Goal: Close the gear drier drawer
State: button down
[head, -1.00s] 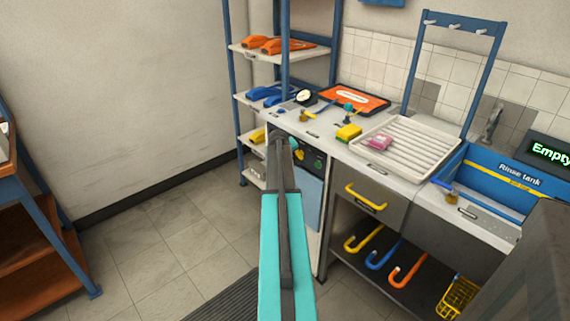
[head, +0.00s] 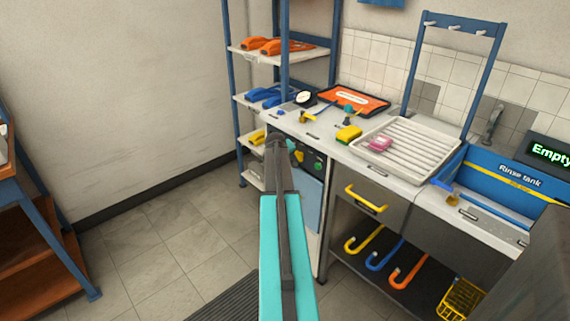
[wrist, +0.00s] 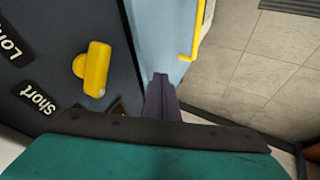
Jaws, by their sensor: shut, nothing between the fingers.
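The gear drier is the under-counter unit with a dark control panel (head: 307,158) and a light blue front (head: 309,203). In the wrist view its dark panel (wrist: 55,45) carries a yellow knob (wrist: 95,70) and the words "Short" and "Long". The light blue drawer front (wrist: 157,35) has a yellow handle (wrist: 195,35). My gripper (wrist: 160,80) is shut and empty, its tips over or against the blue front near the panel; contact is unclear. In the head view my arm hides part of the drier. I cannot tell how far the drawer stands out.
A grey drawer with a yellow handle (head: 366,199) is right of the drier, above a shelf with several coloured hooks. The counter above holds a yellow sponge (head: 349,134) and a white drying rack (head: 408,145). Blue-framed shelving (head: 232,90) stands left.

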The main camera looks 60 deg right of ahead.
jog(key=w+a+f+v, duration=0.1)
jog(key=a+v, duration=0.1)
jog(key=v, duration=0.9)
dwell(0.5)
